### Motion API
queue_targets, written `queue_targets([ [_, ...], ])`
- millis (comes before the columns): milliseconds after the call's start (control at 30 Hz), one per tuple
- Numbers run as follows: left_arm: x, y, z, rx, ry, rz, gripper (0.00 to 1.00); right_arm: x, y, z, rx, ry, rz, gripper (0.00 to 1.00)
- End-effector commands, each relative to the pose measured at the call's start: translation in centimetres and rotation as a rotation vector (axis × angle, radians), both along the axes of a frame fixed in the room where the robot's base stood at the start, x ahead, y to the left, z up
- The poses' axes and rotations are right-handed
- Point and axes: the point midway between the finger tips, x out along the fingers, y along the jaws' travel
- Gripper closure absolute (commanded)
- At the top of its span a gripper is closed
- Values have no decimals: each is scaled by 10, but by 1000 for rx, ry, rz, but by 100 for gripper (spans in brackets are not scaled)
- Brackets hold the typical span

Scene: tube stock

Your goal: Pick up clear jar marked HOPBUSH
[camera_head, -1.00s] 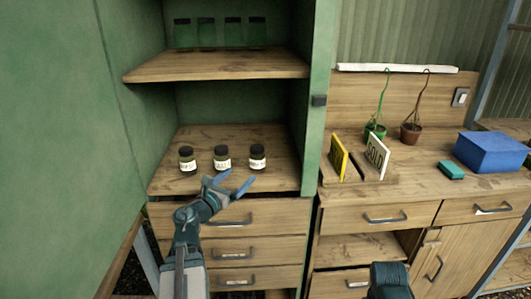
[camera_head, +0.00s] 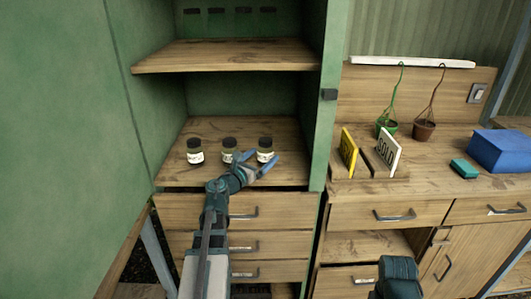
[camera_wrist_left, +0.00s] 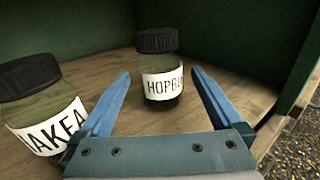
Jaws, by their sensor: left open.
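The HOPBUSH jar (camera_head: 265,146) is the rightmost of three jars on the lower cupboard shelf. My left gripper (camera_head: 258,164) is open and reaches over the shelf's front edge. In the left wrist view its blue fingers (camera_wrist_left: 160,76) point at the jar, one to each side, with gaps left and right. I cannot tell how far between the tips the jar is.
Another jar (camera_head: 195,151) is further left. The green cupboard side wall (camera_head: 324,120) rises to the right. An upper shelf (camera_head: 225,55) is overhead.

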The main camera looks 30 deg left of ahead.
Motion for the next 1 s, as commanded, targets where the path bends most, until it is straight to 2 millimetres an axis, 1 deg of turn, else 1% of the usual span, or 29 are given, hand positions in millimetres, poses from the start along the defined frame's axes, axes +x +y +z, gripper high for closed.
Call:
queue_targets([
  [133,2,0,0,0,0,0,0,0,0,0,0,0,0,50],
  [233,11,0,0,0,0,-1,0,0,0,0,0,0,0,50],
  [500,50,-1,0,0,0,-2,0,0,0,0,0,0,0,50],
  [533,53,-1,0,0,0,-1,0,0,0,0,0,0,0,50],
  [600,56,-2,0,0,0,-1,0,0,0,0,0,0,0,50],
  [767,55,-2,0,0,0,0,0,0,0,0,0,0,0,50],
  [800,55,-2,0,0,0,0,2,0,0,0,0,0,0,50],
  [833,55,-2,0,0,0,0,7,0,0,0,0,0,0,50],
  [967,55,-2,0,0,0,0,31,0,0,0,0,0,0,50],
  [1000,55,-2,0,0,0,0,38,0,0,0,0,0,0,50],
])
